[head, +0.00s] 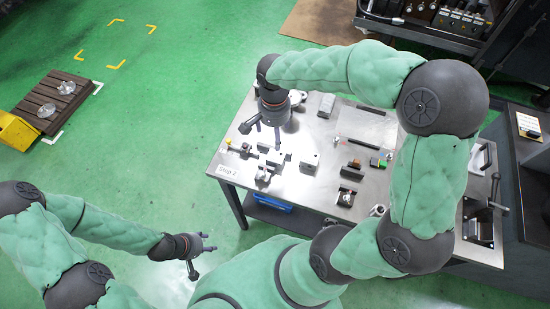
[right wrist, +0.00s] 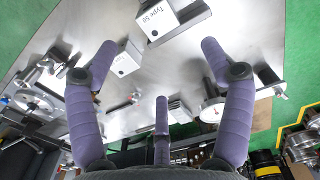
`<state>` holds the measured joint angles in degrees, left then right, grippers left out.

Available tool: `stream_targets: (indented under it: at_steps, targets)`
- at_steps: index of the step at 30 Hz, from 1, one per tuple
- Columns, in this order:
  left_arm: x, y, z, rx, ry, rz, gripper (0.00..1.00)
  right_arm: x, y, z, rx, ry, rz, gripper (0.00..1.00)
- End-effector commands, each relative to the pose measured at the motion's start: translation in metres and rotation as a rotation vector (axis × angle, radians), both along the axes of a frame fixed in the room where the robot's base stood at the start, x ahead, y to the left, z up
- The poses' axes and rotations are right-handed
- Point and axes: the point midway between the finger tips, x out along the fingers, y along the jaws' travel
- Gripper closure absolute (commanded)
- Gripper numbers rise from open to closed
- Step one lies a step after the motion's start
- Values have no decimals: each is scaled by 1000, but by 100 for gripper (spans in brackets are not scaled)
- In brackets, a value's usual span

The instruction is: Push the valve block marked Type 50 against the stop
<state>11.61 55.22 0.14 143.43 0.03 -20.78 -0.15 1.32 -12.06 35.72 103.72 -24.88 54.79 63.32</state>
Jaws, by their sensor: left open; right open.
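The white-faced valve block marked Type 50 (right wrist: 157,18) is at the top of the right wrist view, partly cut off by the frame edge. A grey metal bar (right wrist: 185,24) lies along its lower right side; I cannot tell whether it is the stop or whether they touch. A second pale block (right wrist: 125,60) with a dark hole stands lower left. My right gripper (right wrist: 158,66) is open and empty above the table; in the head view it hangs over the table's left part (head: 262,129). My left gripper (head: 198,257) is open and empty, off the table at lower left.
A round gauge (right wrist: 211,108) shows near the right finger. Green floor left of the table is clear up to a wooden pallet (head: 50,103).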

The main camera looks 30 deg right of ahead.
Motion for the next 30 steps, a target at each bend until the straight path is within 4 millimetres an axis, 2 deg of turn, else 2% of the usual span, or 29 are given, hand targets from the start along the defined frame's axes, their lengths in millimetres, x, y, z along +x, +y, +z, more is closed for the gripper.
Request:
stream_targets:
  at_steps: [5, 6, 8, 21, 30]
  targets:
    - [0, 0, 0, 0, 0, 0, 51, 0, 0, 0, 0, 0, 0, 19]
    - [0, 0, 0, 0, 0, 0, 51, 0, 0, 0, 0, 0, 0, 14]
    - [0, 0, -1, 0, 0, 0, 51, 0, 0, -1, 0, 0, 0, 14]
    - [0, 0, -44, 0, 0, 0, 51, -3, -1, -26, 1, 1, 9, 14]
    - [0, 0, -44, 0, 0, 0, 51, -3, -1, -24, 1, 0, 9, 14]
